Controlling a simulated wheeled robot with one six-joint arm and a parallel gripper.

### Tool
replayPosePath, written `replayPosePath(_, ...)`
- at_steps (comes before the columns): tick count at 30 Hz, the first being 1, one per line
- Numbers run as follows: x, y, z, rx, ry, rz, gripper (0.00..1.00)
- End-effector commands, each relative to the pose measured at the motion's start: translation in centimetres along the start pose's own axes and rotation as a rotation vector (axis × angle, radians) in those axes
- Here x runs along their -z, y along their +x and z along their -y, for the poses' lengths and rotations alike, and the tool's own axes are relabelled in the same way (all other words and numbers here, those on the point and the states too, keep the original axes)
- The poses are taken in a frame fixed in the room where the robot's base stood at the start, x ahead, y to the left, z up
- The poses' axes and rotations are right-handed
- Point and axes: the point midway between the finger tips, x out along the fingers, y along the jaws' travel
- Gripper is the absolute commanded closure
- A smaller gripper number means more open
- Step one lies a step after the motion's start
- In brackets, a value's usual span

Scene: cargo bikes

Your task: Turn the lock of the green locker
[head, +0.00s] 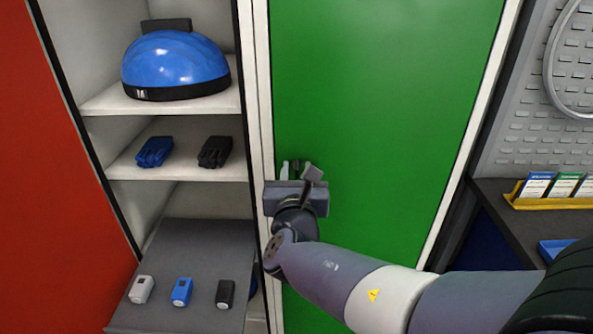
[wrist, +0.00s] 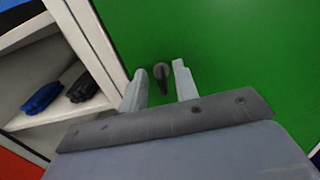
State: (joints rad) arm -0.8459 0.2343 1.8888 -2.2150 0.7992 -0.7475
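The green locker door (head: 385,100) stands shut, with a pale frame around it. In the wrist view the green door (wrist: 235,50) fills the upper right. A small lock (wrist: 160,70) with a round head and a dark lever hanging down sits on the door near its left edge. My gripper (wrist: 157,90) is open, with one finger on each side of the lock; I cannot tell whether either finger touches it. In the head view my gripper (head: 292,172) is at the door's left edge and hides the lock.
Left of the door is an open shelf unit (head: 170,105) with a blue helmet (head: 175,62), blue gloves (head: 154,151), black gloves (head: 215,151) and several small devices (head: 181,291). A red panel (head: 50,190) is at far left. A bench (head: 500,205) with a yellow card tray (head: 550,202) stands right.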

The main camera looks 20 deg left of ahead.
Motion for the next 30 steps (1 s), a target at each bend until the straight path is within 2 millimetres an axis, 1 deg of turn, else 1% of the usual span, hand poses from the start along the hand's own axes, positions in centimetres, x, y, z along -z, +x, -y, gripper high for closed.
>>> replayPosePath(7,0.03,0.04,-0.01,0.0,-0.001,0.0,0.72)
replayPosePath(15,0.04,0.02,-0.02,0.0,-0.001,0.0,0.94)
replayPosePath(18,0.04,0.01,-0.02,0.0,-0.001,-0.001,1.0)
replayPosePath(30,0.21,0.0,0.0,-0.001,0.018,0.0,1.0)
